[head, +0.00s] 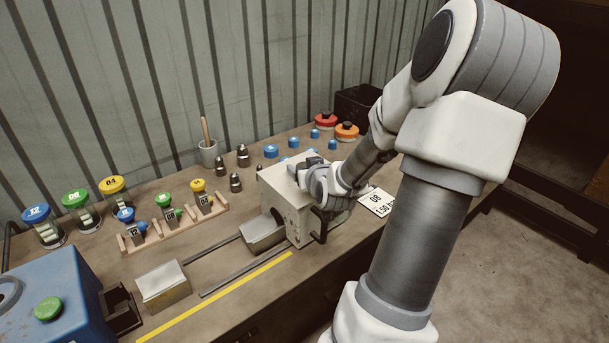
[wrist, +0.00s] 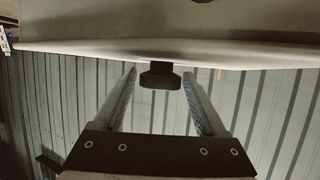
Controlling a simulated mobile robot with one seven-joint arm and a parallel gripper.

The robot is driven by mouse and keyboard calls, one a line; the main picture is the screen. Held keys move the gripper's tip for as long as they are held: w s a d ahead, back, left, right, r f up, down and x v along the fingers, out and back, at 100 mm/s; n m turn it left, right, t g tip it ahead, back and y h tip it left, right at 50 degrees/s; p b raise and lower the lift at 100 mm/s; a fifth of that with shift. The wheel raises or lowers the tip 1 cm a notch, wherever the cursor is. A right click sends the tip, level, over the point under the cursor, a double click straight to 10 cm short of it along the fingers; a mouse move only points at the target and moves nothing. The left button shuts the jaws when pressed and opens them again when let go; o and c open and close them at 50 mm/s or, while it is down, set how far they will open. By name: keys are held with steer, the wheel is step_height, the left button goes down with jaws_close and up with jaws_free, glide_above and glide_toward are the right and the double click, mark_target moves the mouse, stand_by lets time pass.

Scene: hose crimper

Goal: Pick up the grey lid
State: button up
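My gripper (head: 312,172) is at the top right of the pale box-shaped machine (head: 284,208) in the head view, partly hidden by my own wrist. In the wrist view its two fingers (wrist: 160,77) are spread apart. A small dark knob (wrist: 160,80) shows between them, with a gap on each side, and neither finger touches it. The knob is at the edge of a broad pale grey surface (wrist: 90,30) across the top of that view. I cannot tell for certain whether this is the grey lid. No other grey lid shows clearly in the head view.
Jars with blue, green and yellow lids (head: 75,199) and a wooden rack (head: 175,230) stand at the left. A blue machine (head: 50,310) is at the front left. Red (head: 326,119) and orange (head: 346,130) lids sit at the back. A corrugated wall (head: 130,80) closes the rear.

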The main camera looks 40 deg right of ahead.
jaws_close()
steer(key=shift+r, duration=0.1)
